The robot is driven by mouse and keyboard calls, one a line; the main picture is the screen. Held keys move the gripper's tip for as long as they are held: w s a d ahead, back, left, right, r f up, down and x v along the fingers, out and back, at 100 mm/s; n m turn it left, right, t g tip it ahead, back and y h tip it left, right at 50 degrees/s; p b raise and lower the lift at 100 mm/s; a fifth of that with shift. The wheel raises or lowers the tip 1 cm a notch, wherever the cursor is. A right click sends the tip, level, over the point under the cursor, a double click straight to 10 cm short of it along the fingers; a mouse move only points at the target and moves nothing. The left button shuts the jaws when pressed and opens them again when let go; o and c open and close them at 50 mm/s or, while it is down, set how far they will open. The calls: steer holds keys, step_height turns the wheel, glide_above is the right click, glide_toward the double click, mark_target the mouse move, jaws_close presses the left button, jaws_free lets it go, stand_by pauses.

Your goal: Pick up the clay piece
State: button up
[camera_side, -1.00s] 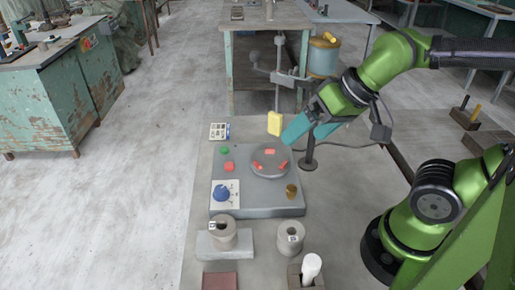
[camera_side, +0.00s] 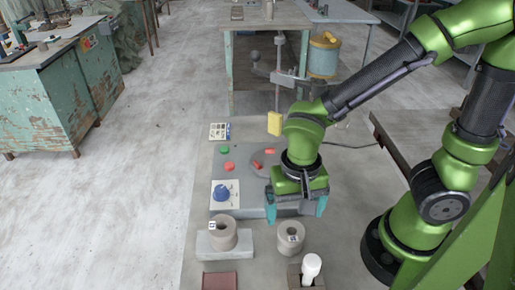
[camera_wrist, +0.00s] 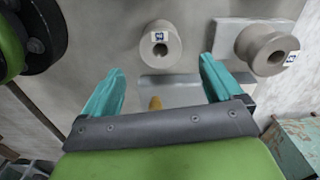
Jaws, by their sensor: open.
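Two red clay pieces, one (camera_side: 257,164) nearer and one (camera_side: 270,152) farther, lie on the grey round disc (camera_side: 254,173) in the side view. My gripper and wrist cover the disc's right part and anything there. My gripper (camera_side: 295,211) points down over the front right of the grey base, nearer the camera than those pieces. Its teal fingers are apart with no clay between them. In the wrist view my gripper (camera_wrist: 162,66) is also open, and no red clay shows there. A small brass-coloured cylinder (camera_wrist: 155,103) shows between the fingers, partly hidden by the gripper body.
The grey base (camera_side: 244,207) carries a green button (camera_side: 223,149), a red button (camera_side: 229,166) and a blue knob (camera_side: 222,191). A yellow block (camera_side: 274,123) stands behind. Two spools (camera_side: 223,233) (camera_side: 290,238) and a white-topped holder (camera_side: 311,268) stand in front.

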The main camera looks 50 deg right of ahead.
mark_target(292, 230)
steer(key=f, duration=0.8)
steer(key=shift+s+a+f, duration=0.15)
steer(key=shift+a+f, duration=0.05)
steer(key=shift+c, duration=0.4)
steer(key=c, duration=1.2)
